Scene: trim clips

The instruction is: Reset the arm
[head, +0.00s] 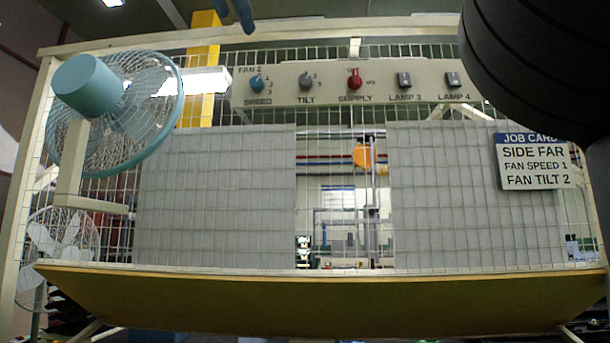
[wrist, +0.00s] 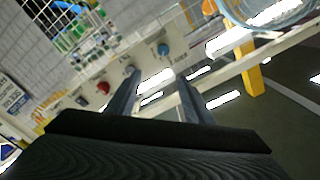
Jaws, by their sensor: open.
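My gripper (head: 235,12) shows at the top of the head view, above the control panel (head: 292,98). In the wrist view its two fingers (wrist: 160,98) are apart with nothing between them. The panel carries a blue speed knob (head: 257,82), a grey tilt knob (head: 306,80), a red supply knob (head: 354,79) and two lamp switches (head: 404,81). In the wrist view the blue knob (wrist: 165,50) and the red knob (wrist: 103,88) show beyond the fingers. My gripper appears clear of the knobs. My dark arm covers the upper right of the head view.
A teal fan (head: 150,110) is mounted at the left of the wire mesh frame. A job card (head: 532,162) reads side far, fan speed 1, fan tilt 2. Grey panels (head: 215,200) back the mesh, and a wooden ledge (head: 310,305) runs below. A white fan (head: 55,245) stands behind.

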